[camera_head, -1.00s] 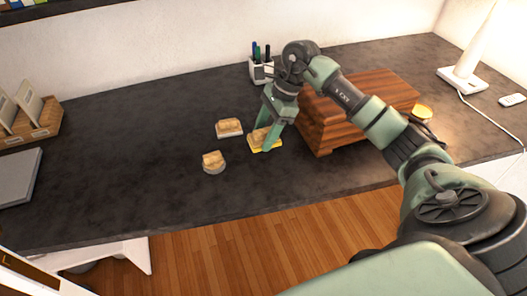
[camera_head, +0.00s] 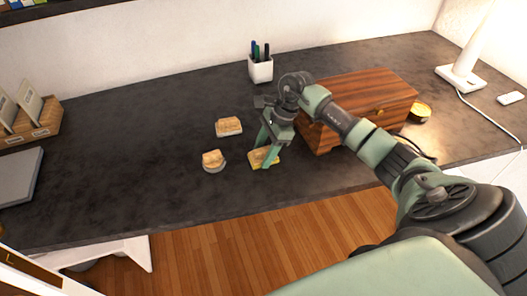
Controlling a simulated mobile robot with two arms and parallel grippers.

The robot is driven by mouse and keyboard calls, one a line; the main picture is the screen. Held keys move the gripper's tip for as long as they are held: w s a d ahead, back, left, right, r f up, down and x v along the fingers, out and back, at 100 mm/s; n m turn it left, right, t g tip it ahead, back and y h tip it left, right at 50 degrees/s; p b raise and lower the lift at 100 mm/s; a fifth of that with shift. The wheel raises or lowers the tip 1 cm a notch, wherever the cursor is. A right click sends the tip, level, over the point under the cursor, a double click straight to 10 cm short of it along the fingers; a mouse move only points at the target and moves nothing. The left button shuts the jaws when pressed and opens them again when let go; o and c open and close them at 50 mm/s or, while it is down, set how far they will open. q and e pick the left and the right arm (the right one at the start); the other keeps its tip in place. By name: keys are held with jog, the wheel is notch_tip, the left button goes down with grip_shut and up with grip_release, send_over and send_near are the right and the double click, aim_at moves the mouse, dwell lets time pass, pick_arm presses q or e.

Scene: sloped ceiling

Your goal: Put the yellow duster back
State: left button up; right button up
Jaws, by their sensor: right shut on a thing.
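The yellow duster (camera_head: 258,159) has a tan top and a yellow base, near the middle of the dark desk. My right gripper (camera_head: 267,153) comes down on it from above and is shut on it, with its fingers hiding part of it. I cannot tell whether the duster touches the desk or is just above it. Two similar tan-topped dusters are nearby: one with a pale base (camera_head: 229,127) behind and to the left, and one with a grey base (camera_head: 213,161) to the left. My left gripper is not in view.
A closed wooden box (camera_head: 360,108) stands right of my gripper, under my right forearm. A yellow round tin (camera_head: 421,110) is beyond it. A white pen cup (camera_head: 261,69) stands behind, and a lamp (camera_head: 462,77) far right.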

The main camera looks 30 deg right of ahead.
jog(key=o, duration=1.3)
jog(key=shift+r+p, duration=0.25)
jog(key=shift+p, duration=0.15)
jog(key=shift+b+v, duration=1)
jog(key=shift+v, duration=4.9)
